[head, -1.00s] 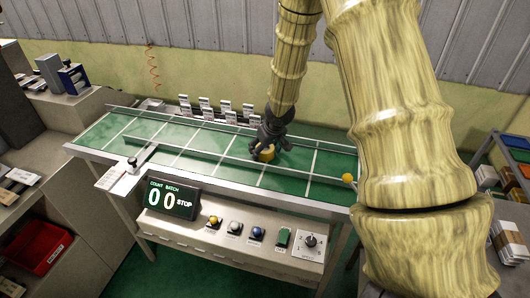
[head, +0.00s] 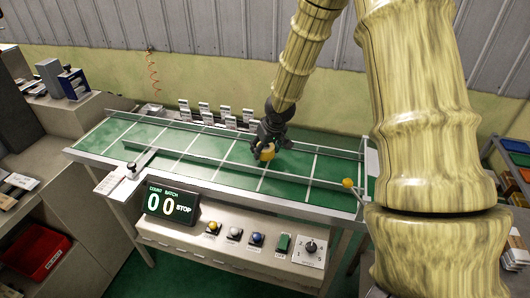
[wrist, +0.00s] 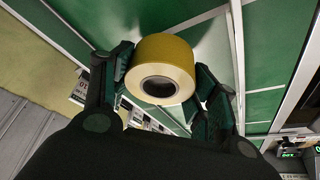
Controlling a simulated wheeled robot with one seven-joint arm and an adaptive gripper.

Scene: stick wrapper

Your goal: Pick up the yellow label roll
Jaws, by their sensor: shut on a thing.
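The yellow label roll (wrist: 170,52) is a short ring with a dark hollow core and a pale side face. It sits between the two fingers of my gripper (wrist: 165,85) in the wrist view, and the fingers are shut on it. In the head view my gripper (head: 263,152) points down over the green conveyor belt with the yellow roll (head: 268,155) at its fingertips. The roll appears slightly above the belt, though the exact gap is hard to tell. The fingers cover part of the roll in the head view.
The green belt (head: 215,147) has a rail along its near side (head: 240,170). Several white label cards (head: 205,112) stand along its back edge. A yellow ball-shaped knob (head: 348,183) is at the right front. The counter display (head: 170,202) reads 00 STOP. A red bin (head: 38,250) sits lower left.

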